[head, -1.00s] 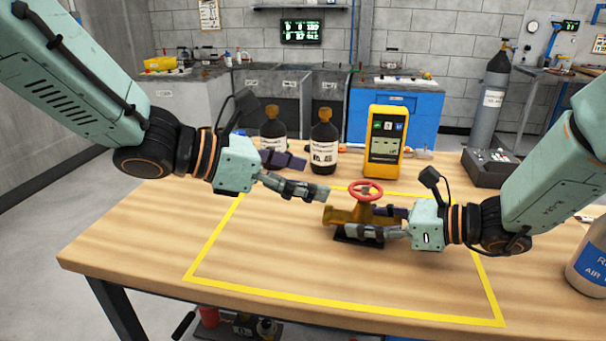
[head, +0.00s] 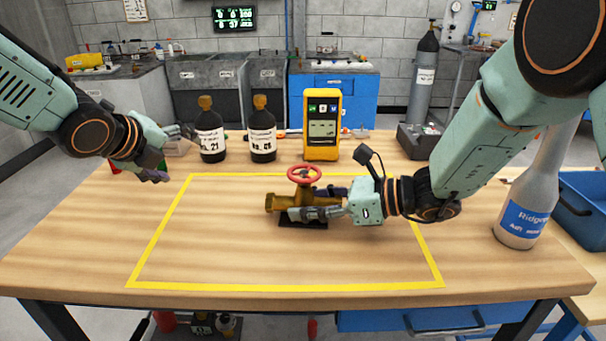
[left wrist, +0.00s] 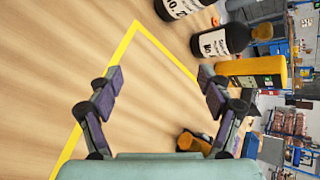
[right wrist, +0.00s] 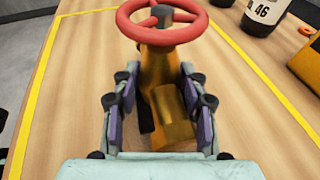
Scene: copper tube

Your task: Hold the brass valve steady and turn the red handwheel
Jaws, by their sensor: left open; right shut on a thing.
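The brass valve (head: 285,202) stands upright on a dark base inside the yellow taped outline, with the red handwheel (head: 304,174) on top. My right gripper (head: 310,205) is shut on the valve body from the right, a finger on each side. In the right wrist view the brass body (right wrist: 168,115) shows between the fingers, below the red handwheel (right wrist: 130,30). My left gripper (head: 170,155) is open and empty, left of the valve and apart from it, beside the dark bottles. In the left wrist view the valve (left wrist: 190,142) shows partly, behind the gripper.
Two dark bottles (head: 262,130) and a yellow meter (head: 322,125) stand behind the valve. A grey box (head: 418,140) is at the back right, and a pale bottle (head: 530,195) at the right edge. The taped area left and front of the valve is clear.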

